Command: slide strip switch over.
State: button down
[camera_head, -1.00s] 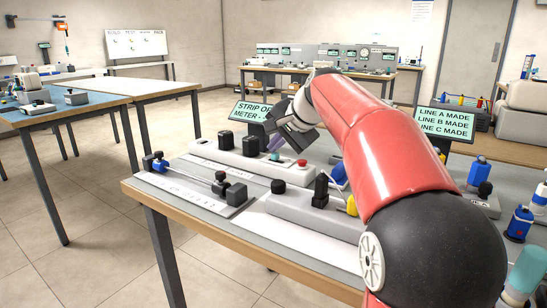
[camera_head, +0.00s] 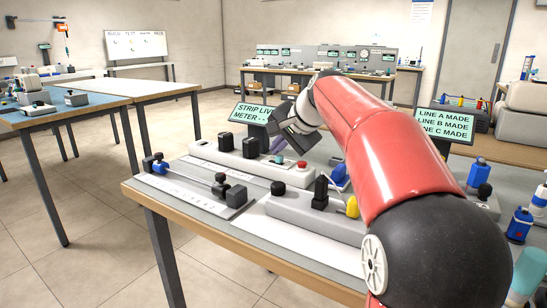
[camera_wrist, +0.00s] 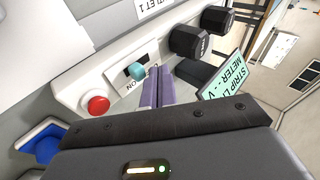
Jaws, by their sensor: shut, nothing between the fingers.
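The strip (camera_head: 235,160) is a long pale grey bar on the bench, with black sockets, a slide switch and a red button (camera_head: 302,163). In the wrist view the switch's teal knob (camera_wrist: 136,71) stands beside an ON label, with some dark slot on its left. My gripper (camera_wrist: 158,88) has purple fingers, shut and empty, just right of the knob on the socket side. I cannot tell whether they touch it. The strip display (camera_head: 256,112) behind the bar begins "STRIP LIV" and shows a meter line; my gripper hides its right part.
Black sockets (camera_wrist: 188,41) stand on the bar beyond my fingers. A front panel with a blue-ended rod (camera_head: 190,178) and a grey block with black parts (camera_head: 310,210) lie nearer. A line display (camera_head: 445,124) stands at right. My red arm hides the bench's middle.

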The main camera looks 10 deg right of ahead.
notch_tip(320, 180, up, 4)
jog(key=p, duration=0.3)
jog(key=shift+w+d+p, duration=0.1)
jog(key=shift+p, duration=0.2)
jog(key=shift+r, duration=0.95)
